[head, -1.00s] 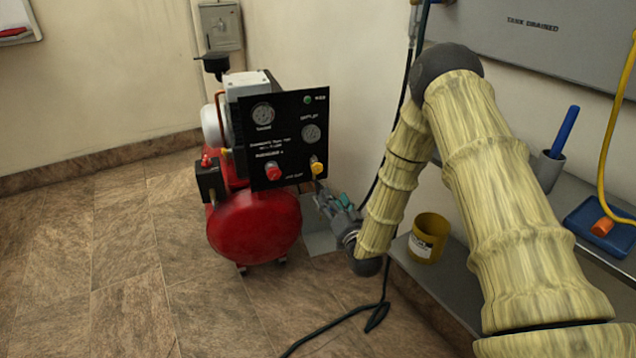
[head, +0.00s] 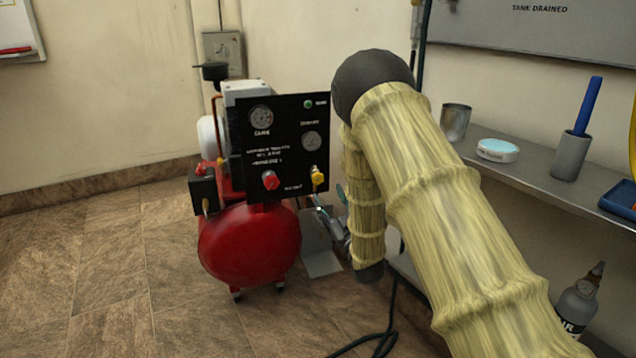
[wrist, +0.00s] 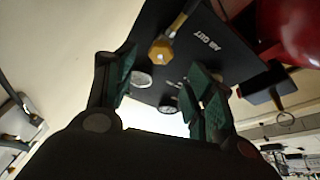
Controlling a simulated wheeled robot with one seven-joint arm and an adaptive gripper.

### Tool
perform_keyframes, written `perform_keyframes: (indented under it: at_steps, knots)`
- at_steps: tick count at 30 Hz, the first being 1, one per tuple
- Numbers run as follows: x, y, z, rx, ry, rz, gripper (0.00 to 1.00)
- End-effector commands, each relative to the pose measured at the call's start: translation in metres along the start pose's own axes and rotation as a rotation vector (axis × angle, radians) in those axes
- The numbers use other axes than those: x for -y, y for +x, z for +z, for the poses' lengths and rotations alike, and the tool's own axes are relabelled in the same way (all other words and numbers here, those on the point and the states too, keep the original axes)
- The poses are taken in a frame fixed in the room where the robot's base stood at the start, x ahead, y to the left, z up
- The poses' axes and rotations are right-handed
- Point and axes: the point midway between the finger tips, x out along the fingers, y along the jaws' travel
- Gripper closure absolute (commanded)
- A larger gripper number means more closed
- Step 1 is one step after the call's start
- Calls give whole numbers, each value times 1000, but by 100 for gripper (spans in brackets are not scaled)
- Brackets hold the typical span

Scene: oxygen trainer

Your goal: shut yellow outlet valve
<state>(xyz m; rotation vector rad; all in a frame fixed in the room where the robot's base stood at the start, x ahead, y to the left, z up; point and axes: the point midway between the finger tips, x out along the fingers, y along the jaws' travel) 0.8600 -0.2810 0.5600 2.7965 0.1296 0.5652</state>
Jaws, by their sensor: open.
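The yellow outlet valve (head: 317,178) is a small knob at the lower right of the black panel (head: 290,150) on the red compressor. In the wrist view the yellow valve (wrist: 161,50) sits ahead of the fingers, beside the "AIR OUT" lettering, with a stem or hose fitting behind it. My gripper (wrist: 164,66) is open, its two green-padded fingers spread and nothing between them. In the head view my gripper (head: 332,222) is low and right of the valve, partly hidden by my arm. I cannot tell the exact gap to the valve.
A red knob (head: 270,180) sits left of the yellow valve. The red tank (head: 250,243) is below the panel. A shelf (head: 535,172) with a cup, a round tin and a pen holder runs along the right wall. A dark hose (head: 385,338) lies on the floor.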

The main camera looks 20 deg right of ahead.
Motion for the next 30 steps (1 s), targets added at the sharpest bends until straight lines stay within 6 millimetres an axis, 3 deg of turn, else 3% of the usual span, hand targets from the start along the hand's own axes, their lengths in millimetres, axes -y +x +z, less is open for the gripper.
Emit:
perform_keyframes:
  at_steps: [15,21,30]
  knots:
    - [1,76,2,-2,2,0,46]
    - [0,89,1,0,2,0,46]
    - [0,90,0,1,3,0,46]
